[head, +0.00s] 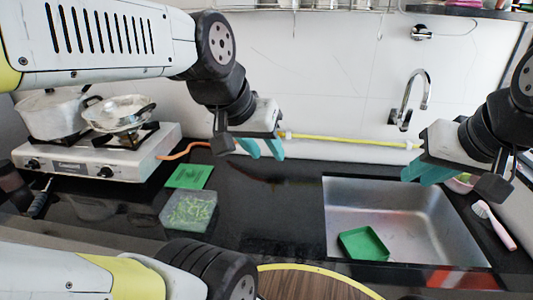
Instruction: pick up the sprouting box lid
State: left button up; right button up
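A shallow green tray-like piece (363,243) lies in the sink near its front left corner. A flat green piece (190,176) lies on the dark counter right of the stove. In front of it is a pale translucent box (188,211) with green sprouts. I cannot tell for sure which green piece is the sprouting box lid. My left gripper (263,148) is open and empty, raised above the counter, right of the flat green piece. My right gripper (425,172) looks open and empty, above the back right of the sink.
A tap (410,98) rises behind the steel sink (430,222). A brush (495,224) lies right of the sink. The counter middle is clear.

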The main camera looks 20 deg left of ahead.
aim_at(185, 175)
jog(key=u, duration=1.4)
